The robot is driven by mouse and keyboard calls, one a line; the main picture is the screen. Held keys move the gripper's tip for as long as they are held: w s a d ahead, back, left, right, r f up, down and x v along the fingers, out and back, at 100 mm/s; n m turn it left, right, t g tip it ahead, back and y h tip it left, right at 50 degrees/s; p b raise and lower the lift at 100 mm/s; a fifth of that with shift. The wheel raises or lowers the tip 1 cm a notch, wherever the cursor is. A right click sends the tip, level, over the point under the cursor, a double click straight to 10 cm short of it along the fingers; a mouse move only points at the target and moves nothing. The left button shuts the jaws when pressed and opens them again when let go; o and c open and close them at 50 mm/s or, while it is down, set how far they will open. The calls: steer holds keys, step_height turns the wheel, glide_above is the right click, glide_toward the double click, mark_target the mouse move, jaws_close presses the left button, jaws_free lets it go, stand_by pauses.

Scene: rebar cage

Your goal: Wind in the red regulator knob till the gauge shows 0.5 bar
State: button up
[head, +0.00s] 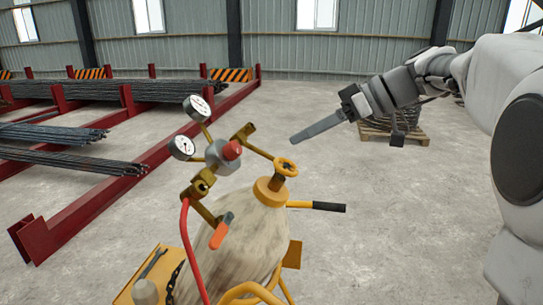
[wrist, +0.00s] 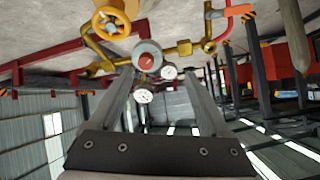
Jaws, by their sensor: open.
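The red regulator knob (head: 232,149) sits on the grey regulator body (head: 215,163), above a worn, off-white gas cylinder (head: 235,250). It also shows in the wrist view, facing the camera (wrist: 146,62). Two white round gauges, an upper one (head: 197,108) and a lower one (head: 182,147), stand on brass stems at its left; their readings are too small to tell. My gripper (head: 294,140) is open and empty, to the right of the knob and apart from it. In the wrist view its fingers (wrist: 157,75) point toward the regulator, and the knob shows between and beyond their tips.
A yellow handwheel valve (head: 286,167) tops the cylinder, close below my fingertips in the picture. A red hose (head: 188,235), an orange-red lever (head: 221,231) and a black-gripped handle (head: 328,207) stick out.

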mark_target(237, 148)
steer(key=w+n+y+b, duration=0.1)
steer(key=w+n+y, duration=0.1)
steer(key=w+n, duration=0.3)
steer(key=shift+m+g, duration=0.4)
steer(key=shift+m, duration=0.1)
steer(key=x, duration=1.1)
steer(key=w+p+x, duration=0.1)
steer(key=x, duration=0.5)
steer(key=shift+a, duration=0.1)
jaws_close()
